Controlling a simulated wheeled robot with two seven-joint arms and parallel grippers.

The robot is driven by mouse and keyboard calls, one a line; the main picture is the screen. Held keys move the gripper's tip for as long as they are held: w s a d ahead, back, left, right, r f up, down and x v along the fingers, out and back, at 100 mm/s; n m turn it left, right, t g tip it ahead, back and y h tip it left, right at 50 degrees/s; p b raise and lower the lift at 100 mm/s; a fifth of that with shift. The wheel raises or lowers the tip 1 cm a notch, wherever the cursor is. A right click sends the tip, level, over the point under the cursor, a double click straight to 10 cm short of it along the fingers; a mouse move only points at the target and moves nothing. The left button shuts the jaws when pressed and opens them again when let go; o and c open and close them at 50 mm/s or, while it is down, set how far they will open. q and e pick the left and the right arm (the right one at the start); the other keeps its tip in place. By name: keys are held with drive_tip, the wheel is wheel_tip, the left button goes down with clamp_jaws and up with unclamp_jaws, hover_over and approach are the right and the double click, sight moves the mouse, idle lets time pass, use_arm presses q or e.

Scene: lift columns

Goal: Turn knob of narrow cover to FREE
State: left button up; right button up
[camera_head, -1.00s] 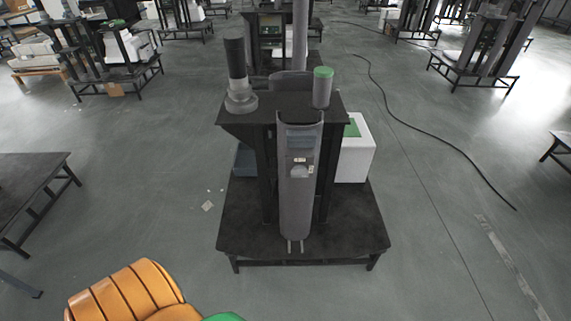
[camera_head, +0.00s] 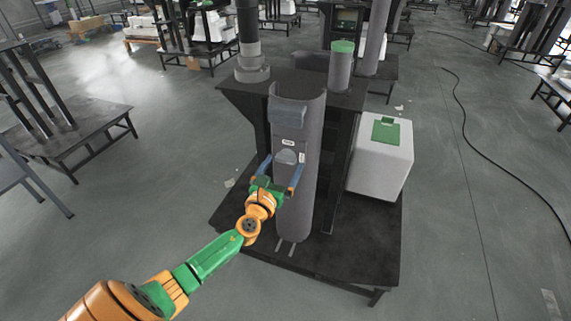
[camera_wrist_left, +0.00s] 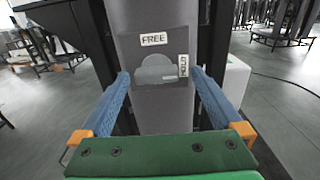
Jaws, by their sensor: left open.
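The narrow cover (camera_head: 297,215) is a tall grey curved shell standing upright on the black stand. Its grey knob (camera_head: 286,156) is on the front face; in the left wrist view the knob (camera_wrist_left: 155,73) shows as a rounded shape with a flat bar. A FREE label (camera_wrist_left: 154,39) is above it and a HOLD label (camera_wrist_left: 183,66), turned sideways, is to its right. My left gripper (camera_head: 281,166) is open in front of the cover. In the left wrist view its blue fingers (camera_wrist_left: 160,76) are on either side of the knob with nothing between them. My right gripper is not in view.
The black stand (camera_head: 345,262) has a low platform. A white box with a green top (camera_head: 380,165) is to its right. A dark cylinder (camera_head: 249,40) and a green-capped cylinder (camera_head: 341,70) stand on top. A dark table (camera_head: 85,125) is at left.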

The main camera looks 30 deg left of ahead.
use_arm(q)
drive_tip(key=shift+w+a+f, duration=0.1)
drive_tip(key=shift+w+a, duration=0.5)
drive_tip(key=shift+w, duration=0.35)
drive_tip(key=shift+d, duration=0.1)
drive_tip(key=c, duration=1.3)
